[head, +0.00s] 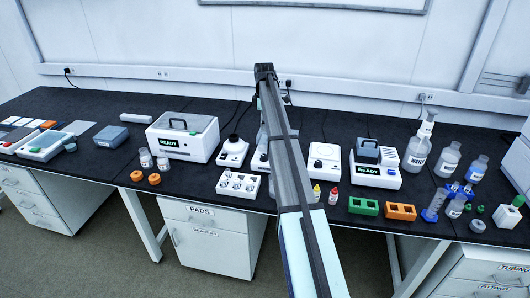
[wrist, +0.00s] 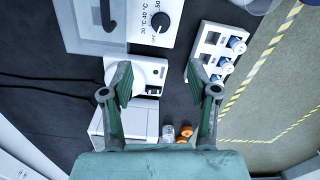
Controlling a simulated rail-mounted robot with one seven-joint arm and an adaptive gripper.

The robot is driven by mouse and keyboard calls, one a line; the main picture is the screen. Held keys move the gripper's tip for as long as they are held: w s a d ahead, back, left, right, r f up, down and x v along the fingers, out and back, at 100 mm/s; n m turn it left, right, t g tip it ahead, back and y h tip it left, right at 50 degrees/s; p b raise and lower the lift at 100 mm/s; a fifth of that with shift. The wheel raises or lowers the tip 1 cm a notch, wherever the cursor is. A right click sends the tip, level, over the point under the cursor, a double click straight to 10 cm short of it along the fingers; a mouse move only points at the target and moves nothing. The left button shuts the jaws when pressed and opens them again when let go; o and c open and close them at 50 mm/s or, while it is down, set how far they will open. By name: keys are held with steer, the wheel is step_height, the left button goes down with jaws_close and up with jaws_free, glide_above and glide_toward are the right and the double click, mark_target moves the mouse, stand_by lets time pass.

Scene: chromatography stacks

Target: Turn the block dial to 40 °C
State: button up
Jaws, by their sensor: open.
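The block dial (wrist: 160,22) is a round black knob on a white panel at the top of the wrist view. Temperature marks, 30 °C and 40 °C among them, are printed beside it; its pointer setting is too small to read surely. The heating block unit (wrist: 92,22) has a grey top left of the dial. My gripper (wrist: 160,82) is open and empty, its two green-grey fingers wide apart. The dial lies beyond the fingertips in the picture, apart from them. In the head view my arm covers most of the block unit, and the dial is hidden.
A white device (wrist: 150,68) shows between my fingers. A white rack (wrist: 207,62) of blue-topped vials is right of the dial. In the head view, a READY box (head: 182,137) is left, another READY unit (head: 375,170) right, with bottles (head: 417,150) beyond. Small reagent bottles (head: 333,196) stand near the front edge.

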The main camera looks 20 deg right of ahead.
mark_target(264, 156)
step_height(264, 156, down, 16)
steer(key=p, duration=0.3)
steer(key=shift+a+f, duration=0.1)
steer(key=shift+f, duration=0.1)
steer(key=shift+s, duration=0.1)
jaws_close()
